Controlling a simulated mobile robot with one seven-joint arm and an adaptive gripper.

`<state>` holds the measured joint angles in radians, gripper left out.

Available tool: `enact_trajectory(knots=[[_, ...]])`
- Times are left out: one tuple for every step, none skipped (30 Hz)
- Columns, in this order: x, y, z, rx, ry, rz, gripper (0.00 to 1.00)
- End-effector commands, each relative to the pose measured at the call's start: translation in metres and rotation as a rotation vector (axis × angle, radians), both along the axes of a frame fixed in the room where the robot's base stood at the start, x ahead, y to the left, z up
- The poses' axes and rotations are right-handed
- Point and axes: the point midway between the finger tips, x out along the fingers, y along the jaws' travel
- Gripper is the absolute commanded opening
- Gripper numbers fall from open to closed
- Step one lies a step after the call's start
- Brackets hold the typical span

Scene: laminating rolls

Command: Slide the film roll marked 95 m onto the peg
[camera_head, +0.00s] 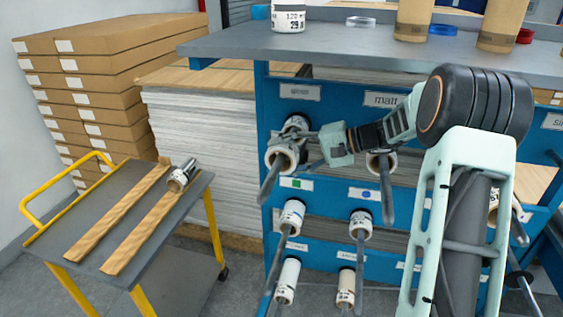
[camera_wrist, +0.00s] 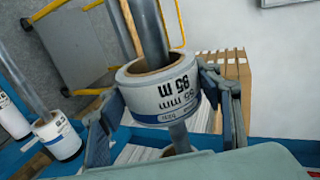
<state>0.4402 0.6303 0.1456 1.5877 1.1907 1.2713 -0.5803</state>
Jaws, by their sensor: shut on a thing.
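The held film roll (camera_head: 282,153) is white with a brown core. In the wrist view the roll (camera_wrist: 165,95) has upside-down print that appears to read 95 m. The peg (camera_head: 270,180) under the gloss label passes through its core; in the wrist view the peg (camera_wrist: 178,136) shows on both sides of the roll. The roll is around the peg, a little out from the rack panel. My gripper (camera_head: 300,150) is shut on the roll, with one finger on each side of it in the wrist view (camera_wrist: 168,100).
The blue rack (camera_head: 330,205) has several other pegs with rolls, including one under the matt label (camera_head: 380,162). A yellow-handled cart (camera_head: 150,200) at left carries wooden strips and a shiny roll (camera_head: 182,176). Stacked boxes (camera_head: 100,90) stand behind. Items stand on the grey top (camera_head: 330,45).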

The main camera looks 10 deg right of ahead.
Motion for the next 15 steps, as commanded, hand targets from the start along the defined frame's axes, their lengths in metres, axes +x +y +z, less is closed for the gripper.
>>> enact_trajectory(knots=[[0.006,-0.002,0.001,0.000,-0.002,0.001,0.31],[0.009,-0.003,0.001,0.001,-0.001,0.000,0.31],[0.014,-0.004,0.001,0.002,-0.001,0.000,0.31],[0.017,-0.005,0.001,0.002,-0.001,0.000,0.31],[0.020,-0.007,0.001,0.001,-0.002,-0.001,0.31],[0.024,-0.008,0.001,0.001,-0.001,0.000,0.31],[0.027,-0.009,0.001,0.001,-0.001,0.000,0.31],[0.030,-0.010,0.001,0.001,0.000,0.000,0.31],[0.034,-0.012,0.001,0.001,0.000,0.000,0.31],[0.037,-0.013,0.001,0.001,-0.001,0.000,0.31],[0.040,-0.014,0.002,0.000,-0.002,0.001,0.31],[0.044,-0.015,0.001,0.002,-0.002,0.000,0.31],[0.048,-0.017,0.002,0.002,-0.001,0.000,0.31],[0.051,-0.018,0.002,0.002,-0.002,0.000,0.31],[0.055,-0.019,0.001,0.002,0.000,0.001,0.31]])
